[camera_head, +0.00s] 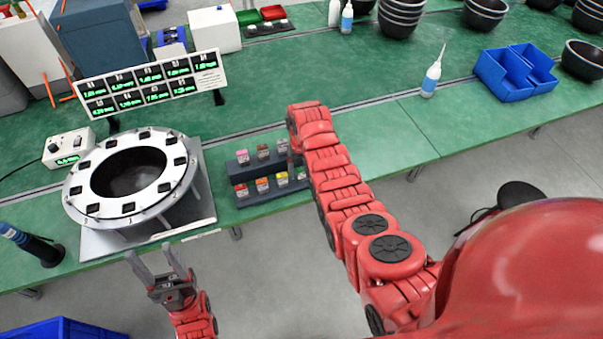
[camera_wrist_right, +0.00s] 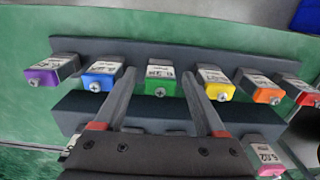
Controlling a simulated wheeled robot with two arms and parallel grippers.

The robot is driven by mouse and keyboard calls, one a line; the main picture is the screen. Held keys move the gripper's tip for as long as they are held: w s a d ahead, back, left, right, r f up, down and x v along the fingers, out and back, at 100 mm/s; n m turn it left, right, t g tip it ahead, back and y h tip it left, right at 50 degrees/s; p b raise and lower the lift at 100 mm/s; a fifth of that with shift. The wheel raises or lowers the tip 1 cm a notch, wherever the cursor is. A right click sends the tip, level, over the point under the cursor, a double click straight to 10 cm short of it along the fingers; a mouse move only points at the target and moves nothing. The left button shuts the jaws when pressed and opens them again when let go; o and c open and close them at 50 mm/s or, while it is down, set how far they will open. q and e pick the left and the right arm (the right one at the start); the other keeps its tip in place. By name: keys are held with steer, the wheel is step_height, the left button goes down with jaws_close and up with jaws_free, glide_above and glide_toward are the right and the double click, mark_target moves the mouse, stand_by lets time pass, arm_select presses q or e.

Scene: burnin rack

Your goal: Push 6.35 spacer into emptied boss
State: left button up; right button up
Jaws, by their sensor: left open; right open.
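My right gripper (camera_wrist_right: 158,75) is open over the spacer rack, one finger on each side of a green spacer block (camera_wrist_right: 162,82). The green block's white label seems to read 6.35, and it still sits in the rack; I cannot tell whether the fingers touch it. In the head view the right gripper (camera_head: 293,155) is at the rack's right part, partly hidden by my arm. The round fixture (camera_head: 75,207) with a white ring and several dark bosses stands at left; which boss is empty is too small to tell. My left gripper (camera_head: 160,262) is open and empty in front of the fixture.
The dark two-tier rack (camera_head: 285,197) holds purple (camera_wrist_right: 52,75), blue (camera_wrist_right: 101,80), yellow (camera_wrist_right: 216,84), orange (camera_wrist_right: 259,90) and pink (camera_wrist_right: 262,155) blocks. A display board (camera_head: 150,82) with green readouts stands behind the fixture.

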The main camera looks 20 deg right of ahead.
mark_target(302, 167)
steer(key=shift+b, duration=0.4)
stand_by(0.7)
jaws_close()
stand_by(0.3)
steer(key=shift+r, duration=0.15)
steer(key=shift+r+p, duration=0.45)
steer(key=shift+r, duration=0.5)
steer(key=shift+r+p, duration=0.45)
steer(key=shift+r, duration=1.45)
